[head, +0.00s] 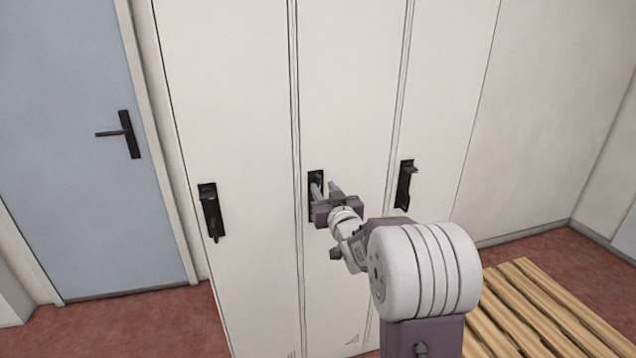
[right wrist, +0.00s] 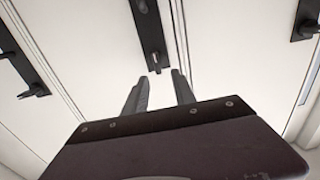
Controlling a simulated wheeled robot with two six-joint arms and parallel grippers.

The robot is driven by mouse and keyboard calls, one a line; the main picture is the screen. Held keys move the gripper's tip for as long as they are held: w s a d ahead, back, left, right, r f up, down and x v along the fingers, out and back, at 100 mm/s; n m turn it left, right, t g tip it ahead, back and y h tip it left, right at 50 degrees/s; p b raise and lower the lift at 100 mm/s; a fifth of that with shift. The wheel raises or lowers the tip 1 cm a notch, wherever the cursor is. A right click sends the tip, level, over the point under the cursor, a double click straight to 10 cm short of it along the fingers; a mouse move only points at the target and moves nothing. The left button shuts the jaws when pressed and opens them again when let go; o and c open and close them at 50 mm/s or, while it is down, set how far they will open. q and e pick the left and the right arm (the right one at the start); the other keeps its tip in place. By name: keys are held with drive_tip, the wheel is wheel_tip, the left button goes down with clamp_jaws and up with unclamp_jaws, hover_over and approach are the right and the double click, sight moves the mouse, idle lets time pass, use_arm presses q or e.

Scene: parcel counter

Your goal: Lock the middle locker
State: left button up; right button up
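The middle locker (head: 345,90) is a tall pale door between two similar doors, and it looks closed. Its black handle plate (head: 313,179) is partly hidden behind my right gripper (head: 325,187). In the right wrist view, the middle handle (right wrist: 149,32) has a short dark piece at its end, just beyond the gap between my fingertips (right wrist: 160,76). My right fingers are apart, with nothing visibly held. Whether they touch the handle, I cannot tell. My left gripper is not in view.
The left locker handle (head: 211,212) and the right locker handle (head: 405,186) flank the middle one. A blue door (head: 65,150) stands at the left. A slatted wooden bench (head: 540,315) is at the lower right. Red floor (head: 140,325) shows at the lower left.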

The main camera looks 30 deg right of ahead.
sight(319, 180)
drive_tip(key=x, duration=0.5)
drive_tip(key=shift+d+f, duration=0.15)
drive_tip(key=shift+d, duration=0.05)
drive_tip(key=shift+w, duration=0.25)
clamp_jaws()
